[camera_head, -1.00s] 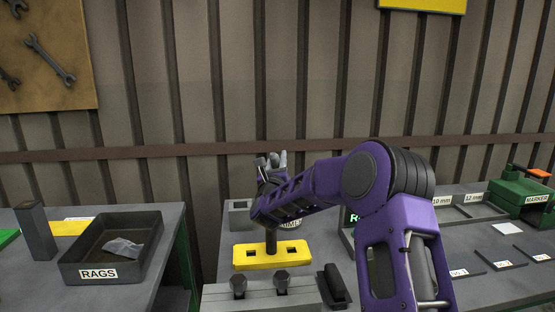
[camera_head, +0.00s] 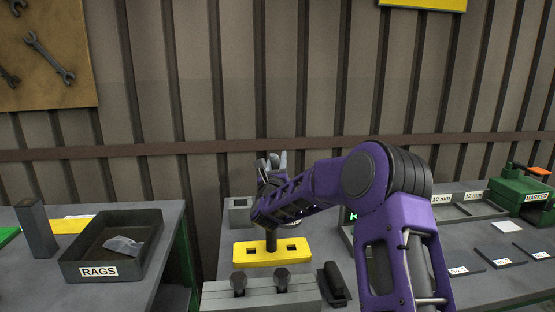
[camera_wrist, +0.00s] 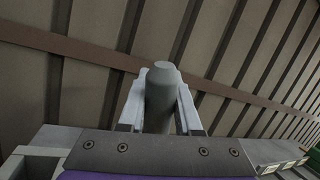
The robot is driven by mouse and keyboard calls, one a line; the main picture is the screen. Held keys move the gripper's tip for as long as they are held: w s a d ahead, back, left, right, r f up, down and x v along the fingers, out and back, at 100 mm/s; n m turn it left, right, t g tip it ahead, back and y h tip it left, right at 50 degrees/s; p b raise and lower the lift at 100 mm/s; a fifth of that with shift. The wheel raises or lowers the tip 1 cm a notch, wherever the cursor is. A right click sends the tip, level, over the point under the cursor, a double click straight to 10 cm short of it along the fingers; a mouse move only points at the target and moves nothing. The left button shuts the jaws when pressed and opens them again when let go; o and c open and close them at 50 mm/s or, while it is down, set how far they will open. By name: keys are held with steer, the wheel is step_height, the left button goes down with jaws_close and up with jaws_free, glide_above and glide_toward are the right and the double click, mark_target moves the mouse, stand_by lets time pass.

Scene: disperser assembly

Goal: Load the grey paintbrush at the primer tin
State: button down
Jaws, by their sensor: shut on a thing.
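My gripper (camera_wrist: 162,82) is shut on a grey rounded cylinder, which looks like the handle of the grey paintbrush (camera_wrist: 161,100). In the wrist view its end points up between the two pale fingers. In the head view my gripper (camera_head: 273,161) shows small behind the purple forearm, above the back of the bench. The bristle end is hidden. The primer tin (camera_head: 291,223) is almost wholly hidden behind my forearm; only a pale sliver shows below it. I cannot tell whether the brush touches the tin.
A yellow slotted rack (camera_head: 248,254) with a dark upright tool (camera_head: 271,240) stands in front. A grey block with two black knobs (camera_head: 260,293) is nearer. A rags tray (camera_head: 75,254) is on the left bench. A green marker box (camera_head: 520,199) is at right.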

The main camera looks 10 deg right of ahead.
stand_by(0.5)
step_height(320, 180, up, 7)
stand_by(0.8)
stand_by(0.5)
